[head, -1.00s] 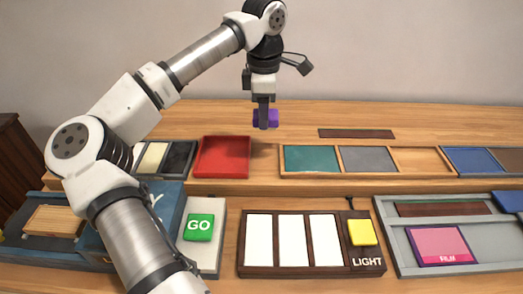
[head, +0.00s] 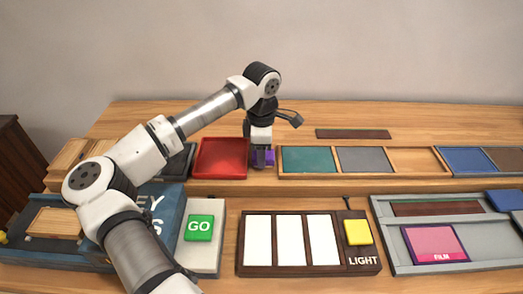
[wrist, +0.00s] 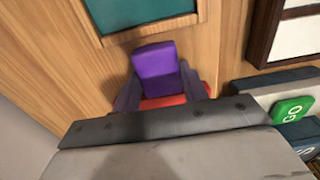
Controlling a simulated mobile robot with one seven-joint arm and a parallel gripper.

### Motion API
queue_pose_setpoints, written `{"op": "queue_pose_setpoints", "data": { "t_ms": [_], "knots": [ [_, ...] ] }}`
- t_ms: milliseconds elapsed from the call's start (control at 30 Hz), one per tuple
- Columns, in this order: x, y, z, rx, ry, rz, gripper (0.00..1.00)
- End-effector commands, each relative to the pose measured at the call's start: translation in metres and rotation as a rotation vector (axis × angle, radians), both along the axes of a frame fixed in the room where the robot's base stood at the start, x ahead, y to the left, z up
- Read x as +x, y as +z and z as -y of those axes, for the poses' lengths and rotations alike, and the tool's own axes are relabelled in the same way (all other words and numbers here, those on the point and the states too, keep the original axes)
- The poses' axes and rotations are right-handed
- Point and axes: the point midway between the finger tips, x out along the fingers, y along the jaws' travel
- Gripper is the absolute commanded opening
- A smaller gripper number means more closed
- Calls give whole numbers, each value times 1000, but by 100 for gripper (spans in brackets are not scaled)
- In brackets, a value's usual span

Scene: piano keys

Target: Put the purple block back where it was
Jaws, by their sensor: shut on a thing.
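The purple block (head: 269,158) is between the fingers of my gripper (head: 262,160), low over the raised wooden shelf. It is in the gap between the red tray (head: 221,158) and the teal panel (head: 307,159). In the wrist view the purple block (wrist: 155,68) sits between both fingers of my gripper (wrist: 155,88), with the red tray (wrist: 172,101) partly hidden behind it. My gripper is shut on the block. Whether the block's underside touches the shelf I cannot tell.
Right of the teal panel are a grey panel (head: 365,159) and a bare wood compartment (head: 414,162). In front stand the green GO button (head: 199,228), white panels with a yellow LIGHT button (head: 357,232), and a grey tray with a pink FILM card (head: 434,243). A dark strip (head: 353,134) lies behind.

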Motion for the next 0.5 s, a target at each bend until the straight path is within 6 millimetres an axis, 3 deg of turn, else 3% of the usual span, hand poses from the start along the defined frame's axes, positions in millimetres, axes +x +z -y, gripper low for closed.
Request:
{"op": "queue_pose_setpoints", "data": {
  "t_ms": [167,200,300,367,500],
  "knots": [
    [0,-5,0,0,0,0,22],
    [0,-3,0,0,0,0,47],
    [0,-3,0,0,0,0,60],
    [0,-3,0,0,0,0,65],
    [0,-3,0,0,0,0,65]
  ]
}}
